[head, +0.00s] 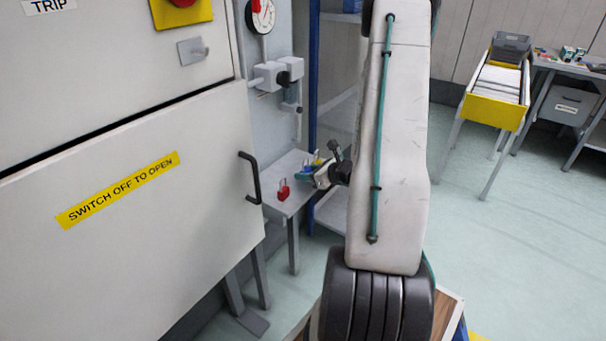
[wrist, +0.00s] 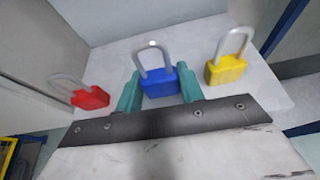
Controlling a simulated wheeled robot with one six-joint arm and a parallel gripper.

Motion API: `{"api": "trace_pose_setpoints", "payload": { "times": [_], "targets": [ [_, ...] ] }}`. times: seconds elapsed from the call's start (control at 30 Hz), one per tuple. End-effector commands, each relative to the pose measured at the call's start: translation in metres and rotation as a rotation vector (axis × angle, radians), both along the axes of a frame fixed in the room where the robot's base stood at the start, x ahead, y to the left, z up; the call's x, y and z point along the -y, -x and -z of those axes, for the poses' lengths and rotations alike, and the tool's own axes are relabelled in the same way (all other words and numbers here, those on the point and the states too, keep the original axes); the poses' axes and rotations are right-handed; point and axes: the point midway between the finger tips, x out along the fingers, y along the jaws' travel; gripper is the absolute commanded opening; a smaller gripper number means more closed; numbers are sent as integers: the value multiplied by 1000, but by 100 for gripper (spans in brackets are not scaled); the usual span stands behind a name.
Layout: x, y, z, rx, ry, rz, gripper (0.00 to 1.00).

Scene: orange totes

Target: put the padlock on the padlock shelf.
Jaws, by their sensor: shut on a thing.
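Three padlocks show in the wrist view: a red padlock (wrist: 90,97) at the left, a blue padlock (wrist: 159,82) in the middle and a yellow padlock (wrist: 225,70) at the right. My gripper (wrist: 160,88) is shut on the blue padlock, with a teal finger on each side of its body. Its shackle points away from me. The grey padlock shelf (wrist: 120,58) lies under and behind them; I cannot tell whether the blue padlock touches it. In the head view the red padlock (head: 283,192) stands on the shelf (head: 290,207), left of my gripper (head: 308,174).
A large grey cabinet (head: 130,230) with a black handle (head: 250,178) stands close at the left of the shelf. A blue-framed rack (head: 313,80) stands behind it. A yellow-fronted stand (head: 494,112) and a table (head: 565,66) are at the far right. Open floor lies between.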

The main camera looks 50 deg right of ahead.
Motion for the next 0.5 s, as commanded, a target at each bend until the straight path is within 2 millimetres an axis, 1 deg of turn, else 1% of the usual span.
{"api": "trace_pose_setpoints", "payload": {
  "times": [0.03,0.13,0.47,0.5],
  "targets": [
    [-5,-3,6,0,-2,-10,14],
    [-11,-6,10,0,0,-18,14],
    [-9,-5,13,0,0,-15,14],
    [-9,-5,13,0,1,-14,41]
  ]
}}
